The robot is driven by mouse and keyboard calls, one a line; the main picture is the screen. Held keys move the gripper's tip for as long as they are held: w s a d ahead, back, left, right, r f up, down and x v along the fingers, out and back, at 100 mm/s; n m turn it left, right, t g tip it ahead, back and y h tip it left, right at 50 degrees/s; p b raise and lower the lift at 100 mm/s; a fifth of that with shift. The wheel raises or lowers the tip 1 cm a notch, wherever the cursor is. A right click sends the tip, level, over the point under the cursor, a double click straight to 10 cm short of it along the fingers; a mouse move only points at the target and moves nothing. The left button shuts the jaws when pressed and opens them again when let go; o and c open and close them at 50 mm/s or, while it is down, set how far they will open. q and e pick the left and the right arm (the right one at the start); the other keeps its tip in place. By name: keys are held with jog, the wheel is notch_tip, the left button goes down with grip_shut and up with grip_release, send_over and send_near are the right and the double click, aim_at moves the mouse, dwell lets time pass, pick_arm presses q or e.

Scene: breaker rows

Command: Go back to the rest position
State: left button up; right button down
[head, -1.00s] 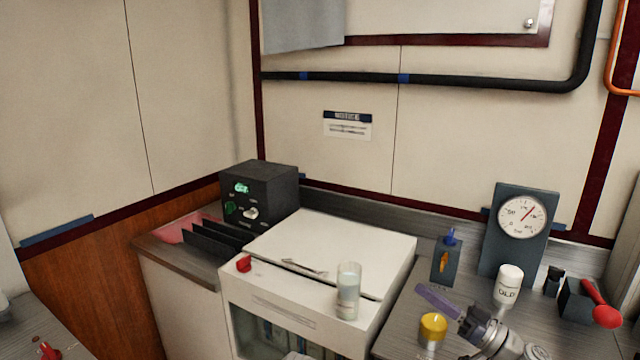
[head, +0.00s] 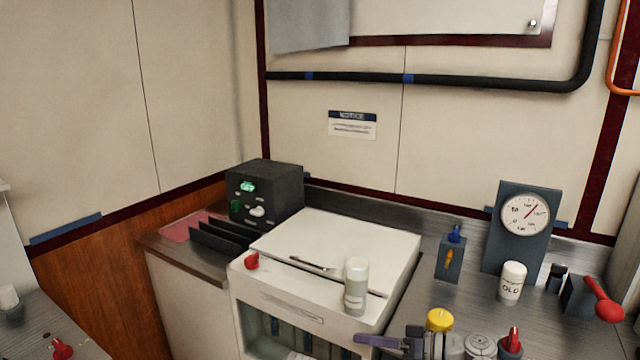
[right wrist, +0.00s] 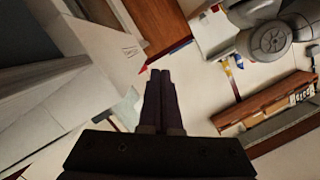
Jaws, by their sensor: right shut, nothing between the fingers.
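My right gripper (head: 376,341) is at the bottom of the head view, in front of the white cabinet's right side. Its purple fingers point left. In the right wrist view the two dark fingers (right wrist: 161,92) lie together, shut with nothing between them. My right arm runs off the bottom edge of the head view. My left gripper is not in view.
A white cabinet (head: 345,240) bears a clear vial (head: 356,286) and a red piece (head: 252,260). Right of it are a yellow-capped jar (head: 439,321), a white OLD bottle (head: 513,283) and a gauge (head: 525,214). A dark control box (head: 264,193) stands behind left.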

jog(key=s+a+f+g+h, duration=0.5)
jog(key=s+a+f, duration=0.15)
jog(key=f, duration=0.45)
jog(key=s+d+f+m+g+h, duration=0.1)
jog(key=s+d+f+m+h, duration=0.1)
jog(key=s+f+h, duration=0.65)
jog(key=w+r+h+p, duration=0.2)
jog(key=w+r+p, duration=0.1)
jog(key=r+p, duration=1.2)
jog(key=shift+w+d+r+m, duration=0.2)
jog(key=shift+r+m, duration=0.1)
jog(key=shift+r, duration=0.3)
jog(key=shift+h, duration=0.25)
